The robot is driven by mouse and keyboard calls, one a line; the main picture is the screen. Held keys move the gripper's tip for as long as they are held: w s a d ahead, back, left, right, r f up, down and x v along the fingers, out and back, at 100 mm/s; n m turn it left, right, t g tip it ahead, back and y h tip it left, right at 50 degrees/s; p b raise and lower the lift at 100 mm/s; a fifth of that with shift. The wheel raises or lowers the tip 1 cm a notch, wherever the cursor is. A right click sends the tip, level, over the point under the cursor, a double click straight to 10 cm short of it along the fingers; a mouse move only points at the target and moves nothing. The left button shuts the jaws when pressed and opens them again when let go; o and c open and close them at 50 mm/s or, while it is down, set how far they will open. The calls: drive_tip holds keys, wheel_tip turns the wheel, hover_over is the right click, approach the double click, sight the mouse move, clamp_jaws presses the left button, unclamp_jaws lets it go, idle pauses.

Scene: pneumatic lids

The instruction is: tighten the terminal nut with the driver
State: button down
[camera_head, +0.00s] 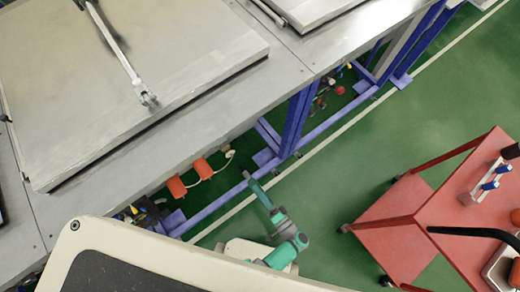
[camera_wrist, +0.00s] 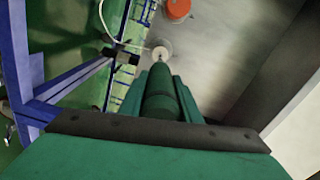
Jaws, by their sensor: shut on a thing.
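My gripper (camera_wrist: 160,108) is shut on the green driver (camera_wrist: 160,88), whose barrel points away from the wrist camera. In the head view the driver (camera_head: 257,190) sticks out up and left from my green wrist, below the workbench edge. In the wrist view the driver's tip is in line with a small round pale terminal (camera_wrist: 161,47) with a dark centre. I cannot tell whether the tip touches it. The terminal nut itself is too small to make out clearly.
Two orange parts (camera_head: 177,187) hang under the grey workbench (camera_head: 110,155) near the cable. Blue frame legs (camera_head: 296,120) stand close to the driver. A red cart (camera_head: 455,205) with blue-handled tools (camera_head: 490,186) stands at the right. Green floor between is clear.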

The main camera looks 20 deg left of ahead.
sight(249, 179)
idle(0.4)
drive_tip(key=shift+x, duration=3.3)
drive_tip(key=shift+s+a, duration=0.1)
drive_tip(key=shift+w+a+r, duration=0.1)
drive_tip(key=shift+w+a, duration=0.15)
drive_tip(key=shift+w, duration=0.05)
idle(1.4)
drive_tip(key=shift+d, duration=0.1)
